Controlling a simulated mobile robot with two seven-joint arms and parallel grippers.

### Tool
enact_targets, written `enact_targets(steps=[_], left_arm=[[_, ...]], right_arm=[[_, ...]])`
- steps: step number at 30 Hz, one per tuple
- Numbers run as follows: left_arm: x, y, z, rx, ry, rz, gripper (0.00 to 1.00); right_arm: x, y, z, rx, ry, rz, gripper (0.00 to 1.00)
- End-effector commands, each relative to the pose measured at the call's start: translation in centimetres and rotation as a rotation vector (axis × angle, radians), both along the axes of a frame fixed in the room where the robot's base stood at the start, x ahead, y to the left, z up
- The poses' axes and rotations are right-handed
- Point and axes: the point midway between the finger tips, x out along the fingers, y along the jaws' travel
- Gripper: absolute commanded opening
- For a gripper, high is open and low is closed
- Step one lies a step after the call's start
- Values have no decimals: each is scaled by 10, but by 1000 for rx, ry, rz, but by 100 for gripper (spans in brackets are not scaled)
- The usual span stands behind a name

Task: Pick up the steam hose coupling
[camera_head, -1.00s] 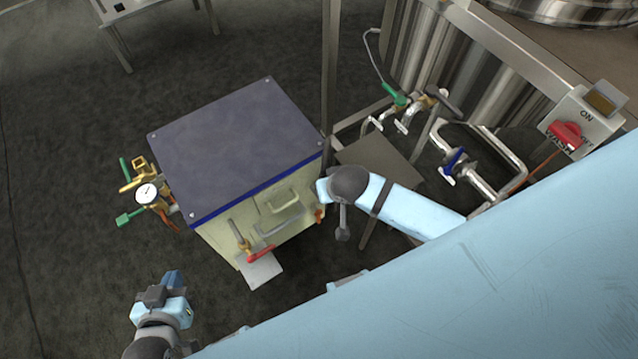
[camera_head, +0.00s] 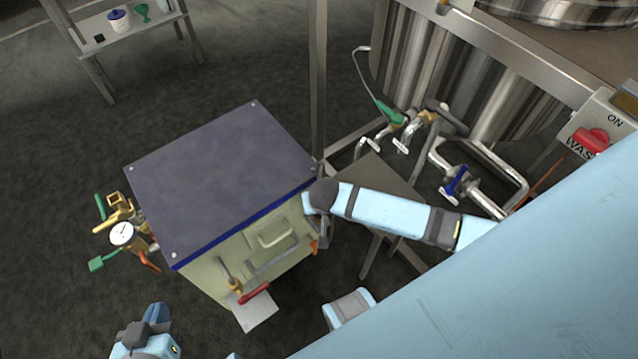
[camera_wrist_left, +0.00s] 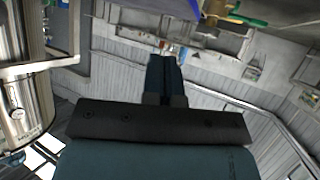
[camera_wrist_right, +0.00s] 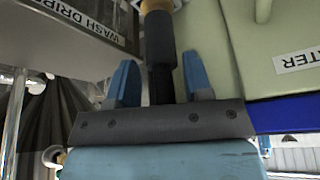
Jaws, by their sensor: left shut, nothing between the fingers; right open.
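What looks like the steam hose coupling is a black cylinder (camera_wrist_right: 160,42) with a brass end at the top of the right wrist view. It hangs between the spread blue fingers of my right gripper (camera_wrist_right: 158,80), with gaps on both sides. My right gripper is open beside the cabinet; in the head view my wrist mostly hides it. The coupling cannot be made out there. My left gripper (camera_head: 156,314) is at the bottom left of the head view, away from the coupling. Its fingers also show in the left wrist view (camera_wrist_left: 165,75), shut and empty.
A cream cabinet with a dark lid (camera_head: 220,170) stands at the centre, with a gauge (camera_head: 122,234) and valves at its left. A small grey stand (camera_head: 385,185) is close behind my right arm. Steel tank pipes (camera_head: 480,190) are at right.

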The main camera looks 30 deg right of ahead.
Motion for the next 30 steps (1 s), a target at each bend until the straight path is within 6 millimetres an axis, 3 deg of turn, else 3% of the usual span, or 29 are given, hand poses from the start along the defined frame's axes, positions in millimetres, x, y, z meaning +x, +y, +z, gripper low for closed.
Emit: enact_targets(steps=[1,6,15,21,30], left_arm=[[0,0,-7,-3,-2,-1,0],[1,-2,-7,-15,-10,-3,0],[2,-2,1,-20,-24,-5,0],[1,-2,-1,-18,-20,-5,0],[1,-2,-1,-16,-17,-5,0]], right_arm=[[4,-1,-12,-2,0,0,46],[13,-2,-32,0,-1,0,46],[14,-3,-35,0,0,0,46],[14,-3,-35,0,0,0,6],[14,-3,-34,0,0,0,6]])
